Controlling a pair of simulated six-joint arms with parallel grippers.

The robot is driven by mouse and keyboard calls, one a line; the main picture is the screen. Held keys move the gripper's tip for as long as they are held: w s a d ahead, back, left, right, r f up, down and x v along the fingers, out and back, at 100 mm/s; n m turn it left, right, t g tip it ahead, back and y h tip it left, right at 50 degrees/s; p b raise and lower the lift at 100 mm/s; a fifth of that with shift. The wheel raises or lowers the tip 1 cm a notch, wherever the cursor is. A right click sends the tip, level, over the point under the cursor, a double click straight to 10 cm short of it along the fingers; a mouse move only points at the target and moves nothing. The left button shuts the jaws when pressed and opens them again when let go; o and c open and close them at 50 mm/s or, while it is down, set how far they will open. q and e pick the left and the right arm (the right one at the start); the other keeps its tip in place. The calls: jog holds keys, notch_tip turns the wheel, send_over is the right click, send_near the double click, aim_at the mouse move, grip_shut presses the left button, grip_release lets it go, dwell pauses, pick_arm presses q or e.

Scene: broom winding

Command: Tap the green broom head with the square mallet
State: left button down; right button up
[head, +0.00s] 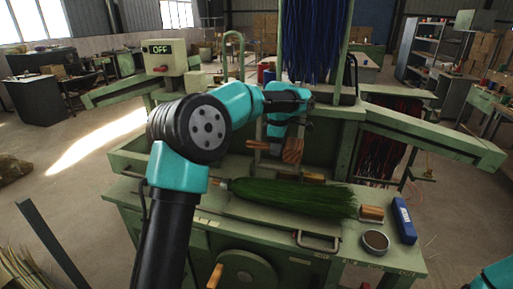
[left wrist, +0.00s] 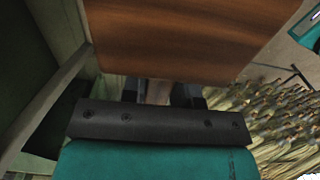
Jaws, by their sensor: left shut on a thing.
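The green broom head (head: 290,199) lies flat across the bench, its bristles fanning to the right. My left gripper (head: 287,132) is above and behind it, shut on the square mallet (head: 292,151), whose wooden head shows below the jaws. The mallet is held in the air, apart from the broom head. In the left wrist view the mallet's wooden face (left wrist: 185,35) fills the top, beyond the dark jaws (left wrist: 160,97). Bristle ends (left wrist: 285,115) show at the right there. My right gripper is outside the views.
On the bench's right side are a small wooden block (head: 371,213), a blue box (head: 403,221) and a round tin (head: 375,241). A metal handle (head: 318,247) sits at the front edge. Blue bristles (head: 310,40) hang behind. A control box (head: 165,58) reads OFF.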

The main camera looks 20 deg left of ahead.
pick_arm(q)
jog(key=shift+a, duration=0.15)
jog(key=shift+f, duration=0.15)
jog(key=shift+f, duration=2.35)
notch_tip(320, 180, down, 8)
jog(key=shift+f, duration=0.1)
notch_tip(320, 180, up, 6)
